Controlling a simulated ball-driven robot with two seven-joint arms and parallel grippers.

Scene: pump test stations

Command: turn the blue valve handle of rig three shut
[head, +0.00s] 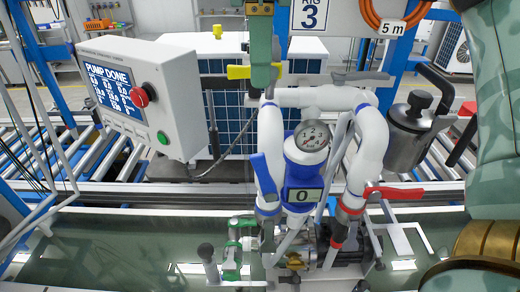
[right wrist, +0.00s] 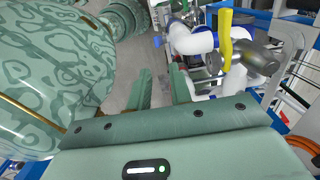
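The blue valve handle (head: 265,176) of rig three is on the left white pipe leg, left of the meter. It slants steeply and runs roughly along that leg. My right gripper (head: 263,80) hangs down, seen edge-on, at the top of the rig, well above the blue handle and apart from it. It overlaps the yellow handle in the head view. In the right wrist view its two fingers (right wrist: 160,90) stand apart with nothing between them. My left gripper is not visible.
A yellow handle (head: 239,72) and a grey handle (head: 360,76) top the white pipes. A red handle (head: 395,193) is on the right leg. A gauge (head: 311,136) sits between the legs. A control box (head: 175,100) reading PUMP DONE stands left, a metal pot (head: 405,145) right.

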